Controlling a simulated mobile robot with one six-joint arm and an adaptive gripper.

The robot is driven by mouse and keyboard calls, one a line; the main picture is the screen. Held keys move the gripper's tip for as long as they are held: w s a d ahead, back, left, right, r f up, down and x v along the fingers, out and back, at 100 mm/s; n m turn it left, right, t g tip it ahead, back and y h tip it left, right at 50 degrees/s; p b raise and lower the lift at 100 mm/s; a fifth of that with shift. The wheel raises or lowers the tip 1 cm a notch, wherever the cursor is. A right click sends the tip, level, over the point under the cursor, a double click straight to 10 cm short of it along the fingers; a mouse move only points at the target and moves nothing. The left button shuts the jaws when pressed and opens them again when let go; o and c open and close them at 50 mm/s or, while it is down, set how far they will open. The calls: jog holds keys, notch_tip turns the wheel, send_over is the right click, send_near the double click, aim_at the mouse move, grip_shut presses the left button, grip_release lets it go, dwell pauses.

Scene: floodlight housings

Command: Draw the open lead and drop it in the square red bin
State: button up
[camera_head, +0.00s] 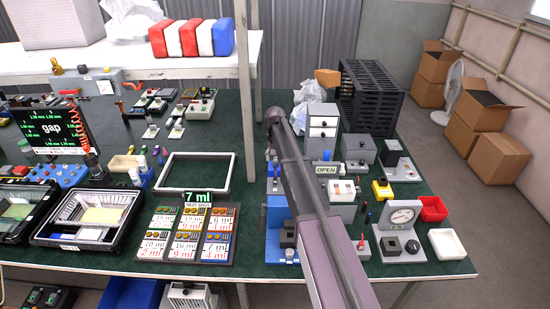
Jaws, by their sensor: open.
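A small green-edged sign reading OPEN (327,169) stands right of my arm. Just in front of it is a pale unit (343,190) with small orange and red parts on top. I cannot make out which small piece is the open lead. The square red bin (433,209) sits at the right side of the bench, and no contents can be made out in it. My arm reaches from the bottom right up toward the middle of the bench. My gripper cannot be made out; the arm seems to hide it.
A dial gauge unit (403,219) stands left of the red bin and a white tray (446,244) in front of it. A yellow box (382,189) and grey units crowd the area. A black slotted rack (372,95) stands behind. An empty white frame (196,176) lies left.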

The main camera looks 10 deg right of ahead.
aim_at(275, 178)
jog(key=shift+f+b, duration=6)
jog(key=shift+f, duration=0.25)
grip_shut()
jog(key=shift+r+p, duration=2.25)
